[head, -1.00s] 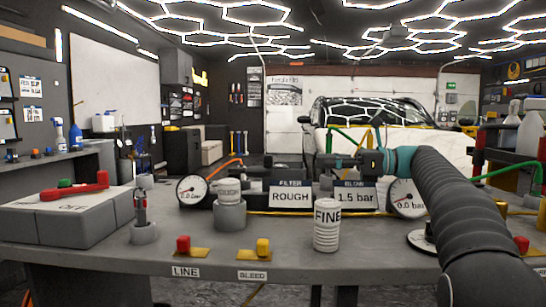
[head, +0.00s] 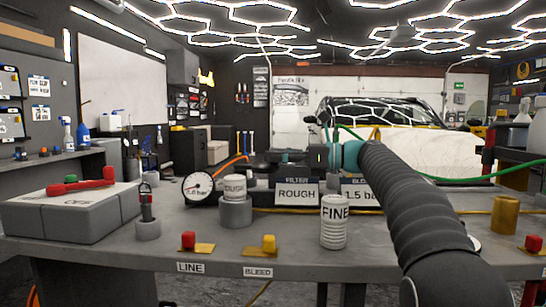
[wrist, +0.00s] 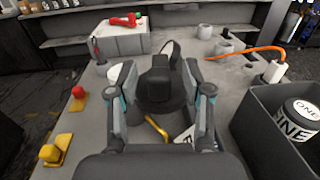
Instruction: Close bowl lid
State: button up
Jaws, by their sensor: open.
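My gripper (wrist: 160,75) is open in the wrist view, one finger on each side of a black rounded fitting (wrist: 162,95). The fitting has a block-like top, and a thin black loop stands behind it. It may be the bowl and lid, but I cannot tell the lid apart or whether the fingers touch it. In the head view my gripper (head: 290,157) is above and behind the ROUGH filter sign (head: 297,193). The fitting is largely hidden there by the signs and my gripper.
A FINE cartridge (head: 334,222) stands at the front; a white cartridge (head: 235,187) sits on a grey holder. Red (head: 188,240) and yellow (head: 268,243) knobs line the front edge. A gauge (head: 198,188) is left of the signs. A dark bin (wrist: 262,125) holds another cartridge.

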jog(key=shift+a, duration=0.35)
